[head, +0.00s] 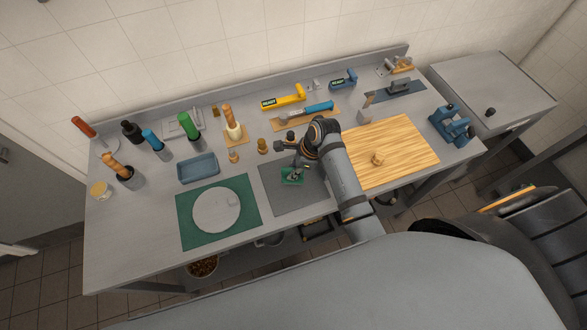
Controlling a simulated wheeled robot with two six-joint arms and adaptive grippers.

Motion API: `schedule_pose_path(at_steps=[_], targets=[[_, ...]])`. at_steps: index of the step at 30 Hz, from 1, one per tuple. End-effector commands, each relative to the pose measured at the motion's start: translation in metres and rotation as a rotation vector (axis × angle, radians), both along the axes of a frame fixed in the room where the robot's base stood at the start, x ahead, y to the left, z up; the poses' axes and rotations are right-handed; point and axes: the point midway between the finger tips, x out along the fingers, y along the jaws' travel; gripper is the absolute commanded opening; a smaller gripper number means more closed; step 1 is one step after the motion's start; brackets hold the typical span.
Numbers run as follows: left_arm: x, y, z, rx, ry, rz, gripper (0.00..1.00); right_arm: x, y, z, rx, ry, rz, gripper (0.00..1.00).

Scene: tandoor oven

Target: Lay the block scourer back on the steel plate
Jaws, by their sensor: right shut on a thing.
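The block scourer (290,180) is a small green block near the middle of the workbench. My right gripper (296,172) is shut on it from above, and the gripper's fingers hide part of it. The steel plate (290,204) looks like a flat dark grey square on the bench. The scourer appears over its upper part; I cannot tell whether it touches the plate or is held just above it. My right arm covers the plate's right edge. My left gripper is not in view.
Left of the plate, a white disc (216,222) lies on a green mat (248,226). A wooden board (405,155) lies right of my arm. A blue-grey tray (198,168), small wooden pieces (262,146) and a blue-handled tool (305,111) stand behind. The bench's front left is clear.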

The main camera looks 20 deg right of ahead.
Motion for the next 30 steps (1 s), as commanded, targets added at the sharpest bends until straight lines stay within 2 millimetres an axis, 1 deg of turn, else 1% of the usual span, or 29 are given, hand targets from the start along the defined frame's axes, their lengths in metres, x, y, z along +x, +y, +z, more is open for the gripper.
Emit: schedule_pose_path(at_steps=[8,20,21,26,27,30], targets=[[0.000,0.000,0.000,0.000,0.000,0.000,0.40,0.000,0.000,-0.001,0.000,0.000,0.000,0.00],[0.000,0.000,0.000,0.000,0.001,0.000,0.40,0.000,0.000,-0.012,0.000,0.000,0.000,0.00],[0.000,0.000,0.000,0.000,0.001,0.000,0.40,0.000,0.000,-0.012,0.000,0.000,0.000,0.25],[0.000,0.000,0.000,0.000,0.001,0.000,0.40,0.000,0.000,-0.012,0.000,0.000,0.000,0.46],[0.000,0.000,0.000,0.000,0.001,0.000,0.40,0.000,0.000,-0.012,0.000,0.000,0.000,0.49],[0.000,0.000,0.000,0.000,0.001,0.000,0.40,0.000,0.000,-0.012,0.000,0.000,0.000,0.49]])
